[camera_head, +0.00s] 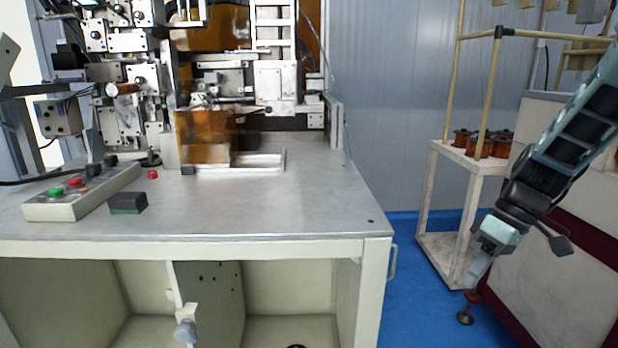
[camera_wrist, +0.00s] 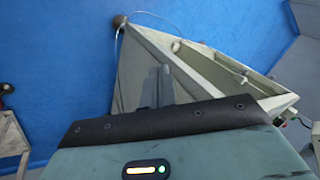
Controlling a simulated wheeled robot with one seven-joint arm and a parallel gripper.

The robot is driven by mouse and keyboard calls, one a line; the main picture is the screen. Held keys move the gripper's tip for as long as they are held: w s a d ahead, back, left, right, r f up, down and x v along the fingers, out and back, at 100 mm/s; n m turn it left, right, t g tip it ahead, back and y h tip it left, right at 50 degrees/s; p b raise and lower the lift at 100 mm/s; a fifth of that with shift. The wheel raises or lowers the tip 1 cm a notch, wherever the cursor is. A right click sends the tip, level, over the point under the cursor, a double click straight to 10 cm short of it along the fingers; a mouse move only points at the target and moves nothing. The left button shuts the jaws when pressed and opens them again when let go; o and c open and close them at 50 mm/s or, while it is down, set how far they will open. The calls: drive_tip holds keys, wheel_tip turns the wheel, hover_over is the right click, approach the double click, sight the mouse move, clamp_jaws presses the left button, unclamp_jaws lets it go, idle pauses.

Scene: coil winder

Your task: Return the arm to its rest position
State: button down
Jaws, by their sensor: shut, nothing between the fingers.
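My arm reaches down from the upper right in the head view. My gripper (camera_head: 478,270) hangs in free air to the right of the metal-topped table, above the blue floor and in front of the white rack. Its fingers are shut and empty, pointing down and to the left. In the wrist view my gripper (camera_wrist: 158,88) shows as grey fingers close together, with nothing between them. They appear in front of a pale cabinet-like frame.
The coil winder (camera_head: 205,100) stands on the table (camera_head: 290,205) with a control box (camera_head: 85,190) and a black-green block (camera_head: 128,203). A white rack (camera_head: 440,230) holds copper spools (camera_head: 478,145). A white and maroon cabinet (camera_head: 560,260) stands close behind my arm. Blue floor (camera_head: 410,300) lies between.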

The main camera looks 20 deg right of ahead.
drive_tip(key=s+a+n+g+h, duration=0.1)
drive_tip(key=s+a+n+h, duration=0.15)
drive_tip(key=a, duration=1.35)
drive_tip(key=s+a+n+t+h, duration=0.1)
drive_tip(key=s+a+h, duration=0.1)
drive_tip(key=s+a, duration=0.9)
wheel_tip(320, 180, up, 14)
drive_tip(key=p, duration=1.3)
drive_tip(key=shift+r+p, duration=0.15)
drive_tip(key=shift+p, duration=0.15)
drive_tip(key=shift+s+d, duration=0.1)
